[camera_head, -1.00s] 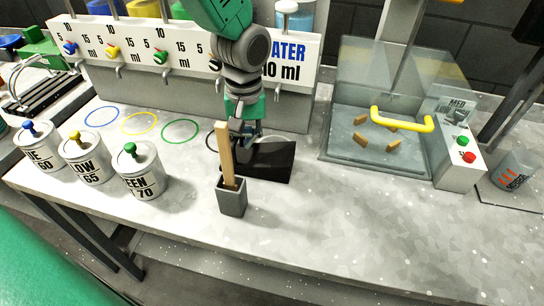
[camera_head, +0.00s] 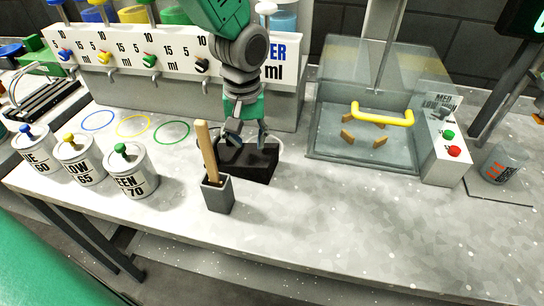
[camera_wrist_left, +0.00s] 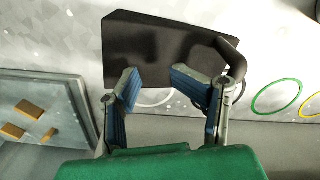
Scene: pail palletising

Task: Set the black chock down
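The black chock (camera_head: 256,163) is a dark wedge-like block. It appears to rest on the bench, in front of the dispenser and partly over a ring marking. In the left wrist view the chock (camera_wrist_left: 160,48) lies just past the fingertips, with a dark rounded bar at its right end. My left gripper (camera_head: 247,138) is above the back edge of the chock, with fingers spread. In the wrist view its two blue-padded fingers (camera_wrist_left: 158,78) are apart with nothing held between them. Whether a fingertip still touches the chock cannot be told. My right gripper is not in view.
A grey holder (camera_head: 218,195) with a wooden stick (camera_head: 206,150) stands just in front-left of the chock. Three lidded pails, including the green-knobbed one (camera_head: 134,176), stand left. A clear-lidded machine (camera_head: 365,135) is to the right. The front-right bench (camera_head: 370,220) is clear.

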